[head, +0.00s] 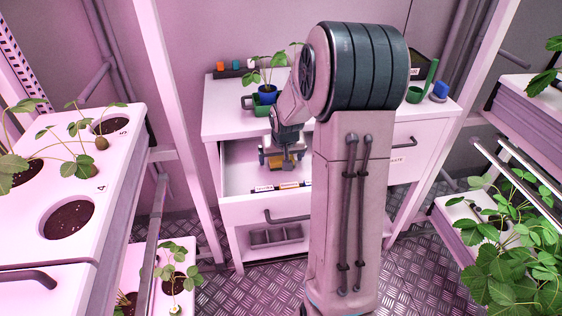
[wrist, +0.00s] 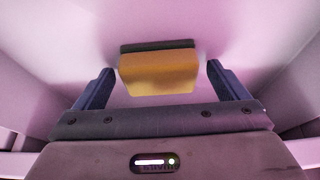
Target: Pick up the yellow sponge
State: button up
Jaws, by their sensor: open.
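The yellow sponge (wrist: 157,74) lies in the open drawer and shows in the wrist view between my gripper's fingers, with a dark layer along its far edge. My gripper (wrist: 157,88) is open, with one dark blue finger on each side of the sponge and a gap on both sides. In the head view my gripper (head: 283,160) reaches down into the open drawer (head: 235,181). A small yellowish patch of the sponge (head: 287,166) shows between the fingers there; the rest of it is hidden by my gripper.
The drawer's walls surround my gripper, and its front carries a handle (head: 288,217). On the cabinet top stand a potted seedling (head: 267,94), a green cup (head: 415,95) and a blue object (head: 440,90). Plant racks (head: 130,140) stand at both sides.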

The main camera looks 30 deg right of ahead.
aim_at(282, 157)
jog(key=shift+f, duration=0.15)
jog(key=c, duration=1.1)
jog(key=shift+c, duration=0.2)
jog(key=shift+r, duration=0.45)
notch_tip(282, 157, up, 4)
jog(key=shift+d+f+p, duration=0.15)
jog(key=shift+p, duration=0.2)
jog(key=s+d+r, duration=0.6)
jog(key=s+d, duration=0.1)
jog(key=s, duration=0.1)
jog(key=shift+s+d+r+p, duration=0.2)
jog(key=shift+s+d+p, duration=0.05)
jog(key=shift+d+p, duration=0.1)
